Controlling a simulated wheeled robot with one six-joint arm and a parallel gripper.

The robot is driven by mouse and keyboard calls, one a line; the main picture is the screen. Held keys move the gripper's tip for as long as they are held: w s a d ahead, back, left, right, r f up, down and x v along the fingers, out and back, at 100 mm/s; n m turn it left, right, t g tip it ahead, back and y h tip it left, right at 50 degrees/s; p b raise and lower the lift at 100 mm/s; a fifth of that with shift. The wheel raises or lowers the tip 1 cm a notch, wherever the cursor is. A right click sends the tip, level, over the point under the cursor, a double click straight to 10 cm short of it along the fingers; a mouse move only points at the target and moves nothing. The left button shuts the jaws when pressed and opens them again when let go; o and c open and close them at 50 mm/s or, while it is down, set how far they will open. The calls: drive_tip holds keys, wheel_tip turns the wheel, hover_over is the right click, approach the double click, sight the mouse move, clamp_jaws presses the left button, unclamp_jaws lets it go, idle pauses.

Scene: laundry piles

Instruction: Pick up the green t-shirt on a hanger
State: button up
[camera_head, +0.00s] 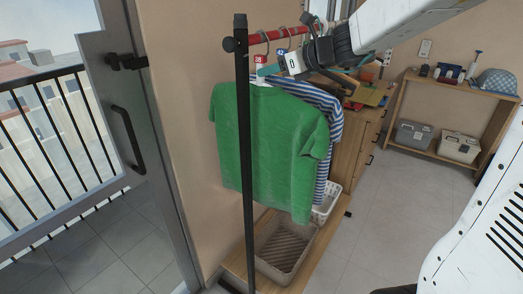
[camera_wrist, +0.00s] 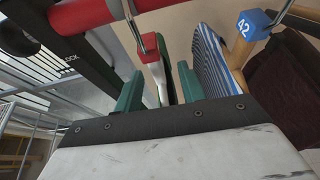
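The green t-shirt (camera_head: 275,145) hangs from a hanger on the red rail (camera_head: 278,35) of a black-posted rack. The hanger carries a red size tag (camera_wrist: 150,48), and its hook goes up to the rail. My gripper (camera_wrist: 160,88) is open, with one teal finger on each side of the hanger just below the tag. A visible gap separates the fingers; whether either touches the hanger is not clear. In the head view my gripper is at the top of the shirt, partly hiding the hanger.
A blue-and-white striped shirt (camera_head: 321,110) hangs close to the right on a hanger with a blue tag (camera_wrist: 256,24). The black rack post (camera_head: 244,150) stands in front of the green shirt. A basket (camera_head: 264,264) sits below. Open floor (camera_head: 385,215) lies to the right.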

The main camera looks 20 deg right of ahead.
sight(264, 65)
drive_tip(key=x, duration=0.4)
drive_tip(key=shift+w+a, duration=0.1)
drive_tip(key=shift+a, duration=0.4)
clamp_jaws()
drive_tip(key=shift+r, duration=0.1)
drive_tip(key=shift+d, duration=0.1)
drive_tip(key=shift+r, duration=0.6)
wheel_tip(264, 65, up, 2)
drive_tip(key=shift+r, duration=0.2)
drive_tip(key=s+d+r, duration=0.1)
drive_tip(key=s+d, duration=0.8)
drive_tip(key=s, duration=0.4)
drive_tip(key=shift+d+r, duration=0.2)
